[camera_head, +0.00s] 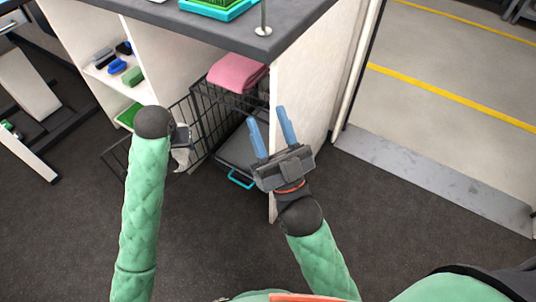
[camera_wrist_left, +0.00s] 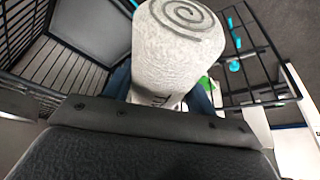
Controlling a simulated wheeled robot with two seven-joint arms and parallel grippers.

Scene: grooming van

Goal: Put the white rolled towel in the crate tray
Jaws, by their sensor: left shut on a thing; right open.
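The white rolled towel (camera_wrist_left: 178,40) stands up from my left gripper (camera_wrist_left: 160,95) in the left wrist view, its spiral end toward the top. In the head view the towel (camera_head: 181,159) shows only in part, beside the left wrist. My left gripper (camera_head: 182,140) is shut on it at the open front of the black wire crate (camera_head: 212,118). The dark crate tray (camera_head: 236,160), with a teal handle, lies low in the crate. It seems to show as a grey surface (camera_wrist_left: 68,72) at left in the wrist view. My right gripper (camera_head: 273,132) is open and empty, right of the crate.
A wire door (camera_head: 116,158) stands open left of the crate. Pink folded towels (camera_head: 237,73) lie on top of the crate. A white cabinet panel (camera_head: 300,95) stands close on the right, under a dark counter (camera_head: 225,30). Brushes (camera_head: 118,66) sit on a shelf at left.

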